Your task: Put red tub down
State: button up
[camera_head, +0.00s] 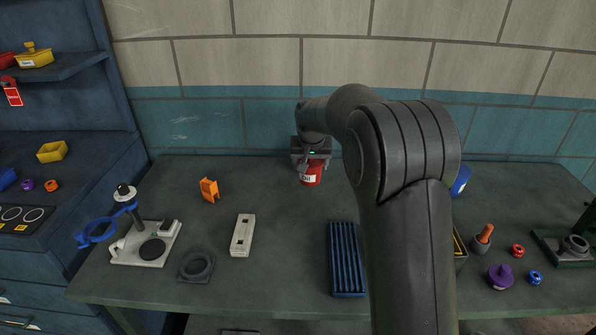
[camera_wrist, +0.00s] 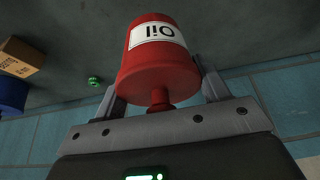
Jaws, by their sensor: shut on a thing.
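The red tub (camera_head: 311,174) with a white label is below my gripper (camera_head: 313,160), near the back of the bench. In the wrist view the red tub (camera_wrist: 150,72) fills the upper middle, its label reading "Oil" upside down and its narrow neck pointing toward my gripper's palm. My gripper's two fingers (camera_wrist: 160,85) stand on either side of the tub and are shut on it. I cannot tell whether the tub touches the bench top.
The green bench (camera_head: 275,215) is clear around the tub. An orange piece (camera_head: 209,189), a pale block (camera_head: 243,235) and a blue ribbed tray (camera_head: 346,260) lie nearer. The tiled wall (camera_head: 260,125) is close behind. My arm hides part of the bench to the right.

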jog(key=s+d+m+h, duration=0.25)
jog(key=d+m, duration=0.25)
jog(key=d, duration=1.6)
jog(key=shift+y, duration=0.35)
jog(key=shift+w+a+f, duration=0.8)
jog(key=shift+a+f, duration=0.8)
jog(key=shift+f, duration=0.1)
jog(key=shift+w+a+f, duration=0.8)
jog(key=shift+a+f, duration=0.75)
jog(key=shift+f, duration=0.15)
jog(key=shift+w+a+f, duration=0.8)
jog(key=shift+a+f, duration=0.8)
jog(key=shift+f, duration=0.1)
jog(key=shift+f, duration=0.1)
jog(key=o, duration=1.2)
jog(key=shift+f+g, duration=0.1)
jog(key=shift+g, duration=0.2)
